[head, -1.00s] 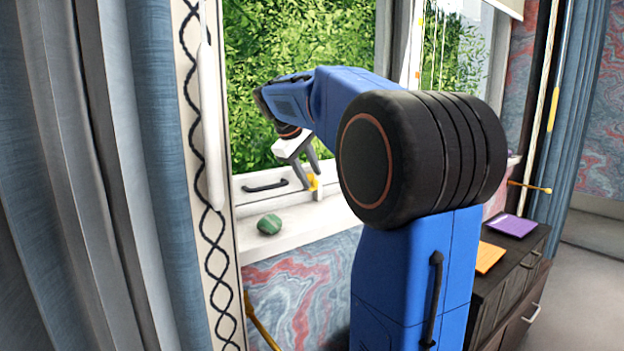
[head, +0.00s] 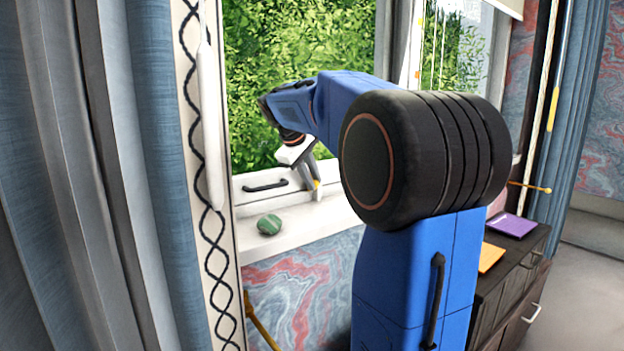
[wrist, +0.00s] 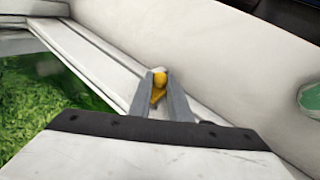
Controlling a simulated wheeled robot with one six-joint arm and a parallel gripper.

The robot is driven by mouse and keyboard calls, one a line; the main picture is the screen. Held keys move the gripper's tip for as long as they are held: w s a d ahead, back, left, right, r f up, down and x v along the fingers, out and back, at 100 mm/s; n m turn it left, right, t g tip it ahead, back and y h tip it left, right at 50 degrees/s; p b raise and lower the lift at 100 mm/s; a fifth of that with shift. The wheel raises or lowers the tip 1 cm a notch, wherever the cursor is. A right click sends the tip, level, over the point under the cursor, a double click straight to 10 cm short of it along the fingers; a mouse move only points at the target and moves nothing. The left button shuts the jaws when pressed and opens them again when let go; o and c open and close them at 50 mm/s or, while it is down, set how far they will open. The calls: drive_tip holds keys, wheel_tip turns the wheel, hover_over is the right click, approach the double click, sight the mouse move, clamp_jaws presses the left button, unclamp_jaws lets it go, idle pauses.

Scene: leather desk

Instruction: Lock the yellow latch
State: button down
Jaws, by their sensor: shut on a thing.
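The yellow latch (wrist: 158,88) is on the white window frame, low at its right side in the head view. There only a small yellow part of the latch (head: 316,184) shows beside my fingers. My gripper (wrist: 159,76) is shut on the latch, with one grey finger on each side of it. In the head view my gripper (head: 314,184) reaches down to the frame just above the sill. The fingers hide much of the latch, and I cannot tell whether it is locked.
A green striped rounded object (head: 268,224) lies on the white windowsill (head: 292,232), left of my gripper. A black handle (head: 265,187) is on the window's lower frame. Blue-grey curtains (head: 110,150) hang at the left. A dark cabinet (head: 512,262) stands at the right.

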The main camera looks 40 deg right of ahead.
drive_tip(key=shift+f+m+t, duration=0.3)
drive_tip(key=shift+f+t, duration=0.15)
drive_tip(key=shift+t, duration=0.75)
drive_tip(key=c, duration=1.6)
unclamp_jaws()
drive_tip(key=shift+w, duration=0.1)
drive_tip(key=shift+c, duration=0.2)
drive_tip(key=shift+a, duration=0.1)
drive_tip(key=v, duration=1.7)
drive_tip(key=shift+a, duration=0.2)
